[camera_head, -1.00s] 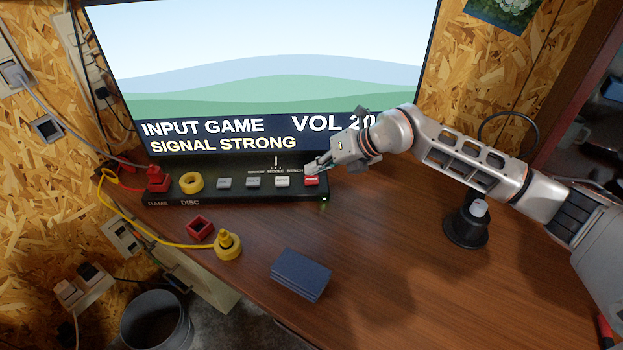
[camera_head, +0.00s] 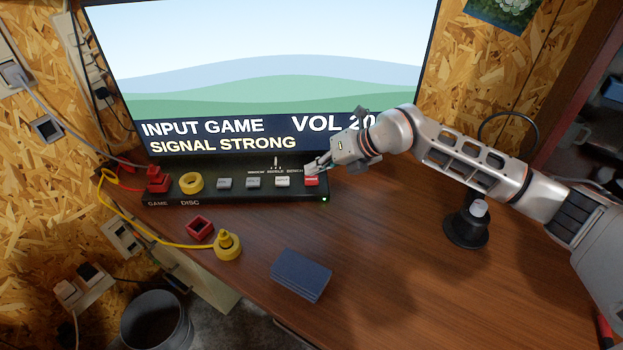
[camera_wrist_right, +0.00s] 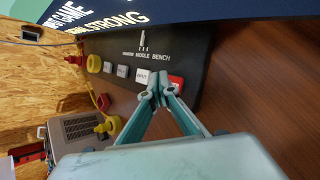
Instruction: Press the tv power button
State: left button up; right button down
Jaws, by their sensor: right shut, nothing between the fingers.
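The TV (camera_head: 260,60) is lit and shows "INPUT GAME", "VOL 20" and "SIGNAL STRONG". A black control panel (camera_head: 235,195) lies in front of it with grey and white buttons and a red button (camera_head: 312,182) at its right end. The red button also shows in the right wrist view (camera_wrist_right: 176,81), partly hidden by my fingers. My right gripper (camera_head: 312,170) is shut and empty, its tips at the red button's back edge; I cannot tell whether they touch it. The right wrist view shows the closed fingertips (camera_wrist_right: 161,92) between the white button (camera_wrist_right: 142,77) and the red one. My left gripper is not in view.
A yellow ring (camera_head: 191,183) and red plug (camera_head: 158,180) sit on the panel's left end. A yellow plug (camera_head: 228,245), red socket block (camera_head: 200,229) and blue stack (camera_head: 301,275) lie in front. A black stand (camera_head: 466,228) is on the right.

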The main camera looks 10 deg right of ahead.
jog(key=shift+f, duration=0.15)
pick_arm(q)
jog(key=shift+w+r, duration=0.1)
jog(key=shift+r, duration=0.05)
pick_arm(e)
jog(key=shift+f, duration=0.25)
jog(key=shift+f, duration=0.5)
dwell(0.8)
jog(key=shift+r+p, duration=0.8)
jog(key=shift+r, duration=0.15)
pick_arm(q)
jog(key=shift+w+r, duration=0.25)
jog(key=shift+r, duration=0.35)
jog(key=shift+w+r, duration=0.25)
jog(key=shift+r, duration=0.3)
pick_arm(e)
jog(key=shift+f, duration=0.1)
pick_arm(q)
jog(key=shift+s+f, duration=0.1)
